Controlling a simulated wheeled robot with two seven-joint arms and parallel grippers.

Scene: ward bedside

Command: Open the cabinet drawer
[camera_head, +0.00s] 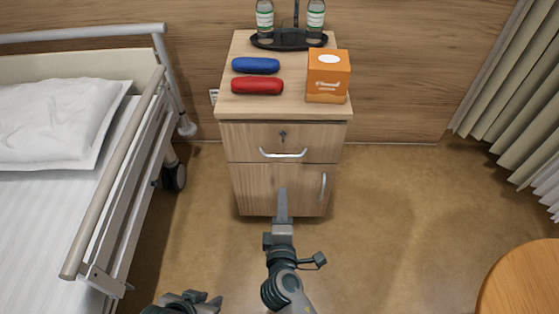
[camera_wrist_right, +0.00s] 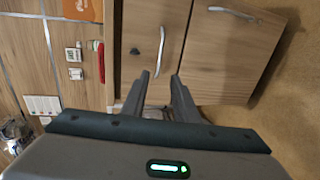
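The wooden bedside cabinet (camera_head: 240,190) stands against the wall. Its drawer (camera_head: 240,142) is shut, with a curved silver handle (camera_head: 283,154) and a lock above it. My right gripper (camera_head: 282,192) is in front of the cabinet, below the drawer handle in the head view. In the right wrist view, the gripper (camera_wrist_right: 161,78) has its two fingers apart, with nothing held. The drawer handle (camera_wrist_right: 161,48) appears just beyond the fingertips, its near end between them; I see no clear contact. My left gripper (camera_head: 192,299) is low at the bottom edge, partly cut off, away from the cabinet.
The lower door has a vertical handle (camera_head: 323,186). On top stand a blue case (camera_head: 256,65), a red case (camera_head: 257,86), an orange box (camera_head: 328,76) and a dark tray (camera_head: 289,44) with bottles. A bed rail (camera_head: 120,165) is at left, a round table (camera_head: 525,285) at lower right.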

